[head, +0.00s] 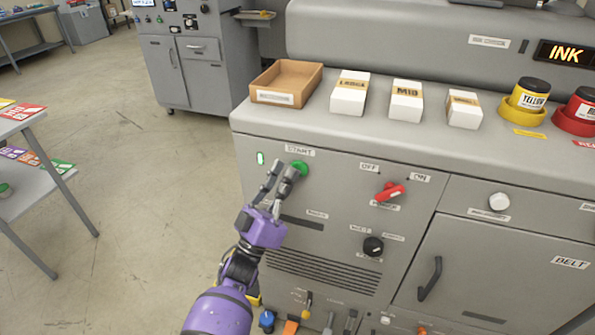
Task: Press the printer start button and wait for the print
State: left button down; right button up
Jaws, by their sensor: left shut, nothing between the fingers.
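The grey printer (330,225) fills the right side of the head view. Its green START button (301,167) is on the front panel under a START label (300,151). My left gripper (284,170) is shut and empty, with its fingertips at the left edge of the button. I cannot tell whether they touch it or press it in. A green lamp (261,158) is lit left of the button. The red power switch (390,192) points toward ON. A display at the top right reads INK (564,54). My right gripper is not in view.
On the printer top stand an open cardboard tray (267,88), white boxes (350,92), a yellow ink jar (529,95) and a red ink jar (579,107). A black knob (373,247) is lower on the panel. A table with coloured cards (23,112) is at left. The floor between is clear.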

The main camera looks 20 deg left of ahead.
pick_arm(q)
jog(key=shift+s+p, duration=0.3)
jog(key=shift+s, duration=0.55)
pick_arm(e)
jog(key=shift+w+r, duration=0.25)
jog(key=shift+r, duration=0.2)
pick_arm(q)
jog(key=shift+s+a+p, duration=0.1)
jog(key=shift+s+p, duration=0.65)
jog(key=shift+s, duration=1.8)
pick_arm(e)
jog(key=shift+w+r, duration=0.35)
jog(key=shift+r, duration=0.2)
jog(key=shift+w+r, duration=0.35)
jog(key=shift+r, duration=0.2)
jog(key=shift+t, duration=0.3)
